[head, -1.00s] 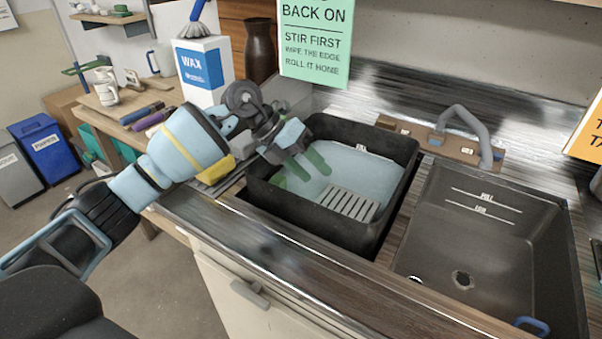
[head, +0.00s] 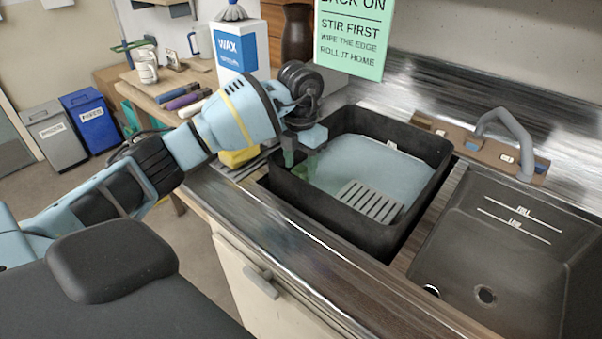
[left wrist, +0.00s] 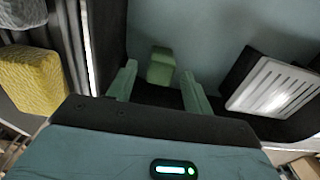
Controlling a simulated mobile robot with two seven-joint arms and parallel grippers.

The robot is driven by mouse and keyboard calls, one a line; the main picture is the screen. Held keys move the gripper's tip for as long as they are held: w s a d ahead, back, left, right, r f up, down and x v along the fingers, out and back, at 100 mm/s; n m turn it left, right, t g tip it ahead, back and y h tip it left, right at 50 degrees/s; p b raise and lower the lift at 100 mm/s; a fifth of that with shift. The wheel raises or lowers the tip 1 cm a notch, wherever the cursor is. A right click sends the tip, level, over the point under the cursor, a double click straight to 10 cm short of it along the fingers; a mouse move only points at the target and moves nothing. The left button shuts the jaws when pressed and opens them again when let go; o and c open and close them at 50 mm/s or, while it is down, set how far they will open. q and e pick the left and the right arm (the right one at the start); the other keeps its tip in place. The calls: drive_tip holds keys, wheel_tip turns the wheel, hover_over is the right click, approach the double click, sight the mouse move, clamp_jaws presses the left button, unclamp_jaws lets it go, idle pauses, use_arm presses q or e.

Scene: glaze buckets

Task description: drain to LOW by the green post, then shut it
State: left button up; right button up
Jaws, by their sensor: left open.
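The black tub (head: 418,215) holds pale blue-green liquid (head: 365,163) and a grey slatted grate (head: 370,201). My left gripper (head: 299,161) is over the tub's left end, fingers pointing down, open and empty. In the left wrist view the green post (left wrist: 160,68) is a small block standing between and just beyond the two spread fingertips (left wrist: 158,84), with no clear contact. In the head view the gripper mostly hides the post. FULL and LOW lines (head: 516,219) are marked on the dark basin (head: 460,240) at right. My right gripper is not in view.
A grey faucet (head: 510,135) stands behind the basin. A yellow sponge (head: 238,156) and a white WAX box (head: 237,50) are left of the tub. A green sign (head: 352,38) hangs behind. The counter's front edge (head: 270,235) is clear.

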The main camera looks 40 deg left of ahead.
sight(300, 168)
use_arm(q)
drive_tip(key=shift+f, duration=1.7)
clamp_jaws()
